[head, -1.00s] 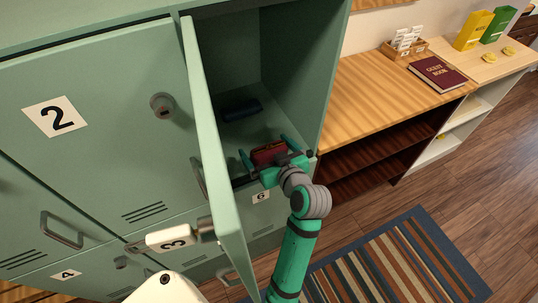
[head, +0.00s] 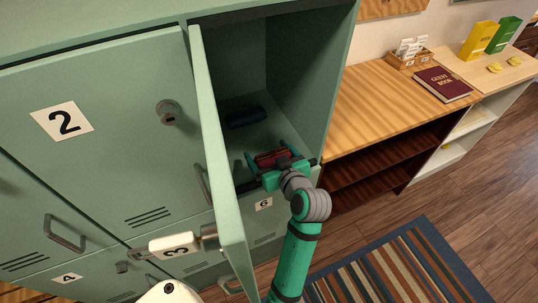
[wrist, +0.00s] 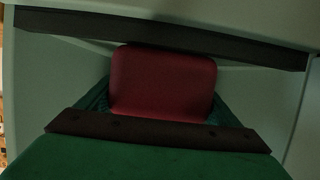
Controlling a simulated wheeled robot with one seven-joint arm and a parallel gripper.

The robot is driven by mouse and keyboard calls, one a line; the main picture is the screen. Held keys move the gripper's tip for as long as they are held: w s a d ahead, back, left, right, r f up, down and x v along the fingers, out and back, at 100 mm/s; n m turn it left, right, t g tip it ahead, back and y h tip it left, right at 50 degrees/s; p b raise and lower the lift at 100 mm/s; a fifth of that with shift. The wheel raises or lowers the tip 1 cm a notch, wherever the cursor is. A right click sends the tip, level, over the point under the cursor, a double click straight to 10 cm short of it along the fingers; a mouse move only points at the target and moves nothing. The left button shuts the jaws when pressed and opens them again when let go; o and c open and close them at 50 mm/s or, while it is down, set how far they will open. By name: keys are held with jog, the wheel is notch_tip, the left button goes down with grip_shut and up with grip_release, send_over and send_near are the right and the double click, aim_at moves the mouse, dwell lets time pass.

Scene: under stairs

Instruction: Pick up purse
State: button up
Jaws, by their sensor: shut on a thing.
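The dark red purse (head: 272,158) is at the front of the open locker compartment, above the door marked 6. It also shows in the middle of the wrist view (wrist: 162,85). My gripper (head: 268,155) reaches into the compartment from the front, with one green finger on each side of the purse, and is shut on it. In the head view, the gripper body hides part of the purse. I cannot tell whether the purse touches the compartment floor.
A dark blue item (head: 246,118) lies deeper in the compartment. The open locker door (head: 218,150) stands close left of my arm. The compartment's right wall (head: 315,75) is near the gripper. A wooden shelf unit (head: 385,105) stands to the right, with a striped rug (head: 395,270) below.

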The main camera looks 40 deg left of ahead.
notch_tip(320, 180, up, 3)
jog(key=shift+f, duration=0.15)
jog(key=shift+d+r, duration=0.25)
jog(key=s+d, duration=0.3)
jog(key=d, duration=0.5)
jog(key=s+d, duration=0.3)
jog(key=d, duration=0.5)
jog(key=shift+s+d, duration=0.15)
jog(key=shift+s, duration=0.15)
